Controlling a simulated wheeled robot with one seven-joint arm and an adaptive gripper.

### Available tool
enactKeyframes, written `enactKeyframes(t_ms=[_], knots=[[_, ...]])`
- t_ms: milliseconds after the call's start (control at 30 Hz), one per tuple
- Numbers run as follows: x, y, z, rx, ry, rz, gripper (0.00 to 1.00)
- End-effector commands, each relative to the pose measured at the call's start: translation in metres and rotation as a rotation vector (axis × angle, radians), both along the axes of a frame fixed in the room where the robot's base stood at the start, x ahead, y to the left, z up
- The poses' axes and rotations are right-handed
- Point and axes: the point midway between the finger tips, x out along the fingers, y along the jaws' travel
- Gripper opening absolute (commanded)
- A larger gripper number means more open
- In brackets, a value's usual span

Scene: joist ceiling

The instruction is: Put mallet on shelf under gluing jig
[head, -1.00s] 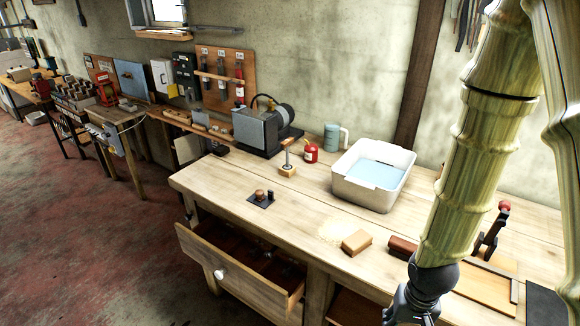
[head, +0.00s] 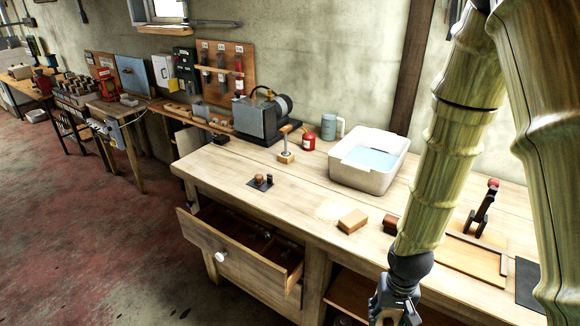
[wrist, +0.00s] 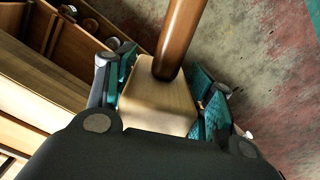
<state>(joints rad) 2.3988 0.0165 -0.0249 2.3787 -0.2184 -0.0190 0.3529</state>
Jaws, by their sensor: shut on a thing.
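The mallet shows in the wrist view, with a pale wooden head (wrist: 158,104) and a brown handle (wrist: 180,38) pointing up and away. My gripper (wrist: 165,100) is shut on the head, its teal pads on either side. In the head view my gripper (head: 394,312) is low at the bottom edge, in front of the bench, and I cannot make out the mallet there. The gluing jig (head: 478,252), a wooden board with a red-knobbed clamp, lies on the bench top at right, partly behind my arm. The shelf (head: 350,294) under the bench top shows in part.
An open drawer (head: 240,262) juts from the bench front, left of the shelf. The bench top (head: 215,165) bears a white water tub (head: 368,178), a sanding block (head: 352,221) and a grinder. Red floor (head: 90,240) is clear at left.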

Motion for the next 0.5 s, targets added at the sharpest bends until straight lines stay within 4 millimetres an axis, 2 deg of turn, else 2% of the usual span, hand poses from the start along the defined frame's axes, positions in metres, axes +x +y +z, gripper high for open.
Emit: enactKeyframes(t_ms=[33,300,500], knots=[[0.009,0.003,-0.015,-0.001,-0.001,0.011,0.17],[0.065,0.030,-0.079,0.001,0.000,0.097,0.17],[0.095,0.048,-0.111,0.006,0.001,0.144,0.17]])
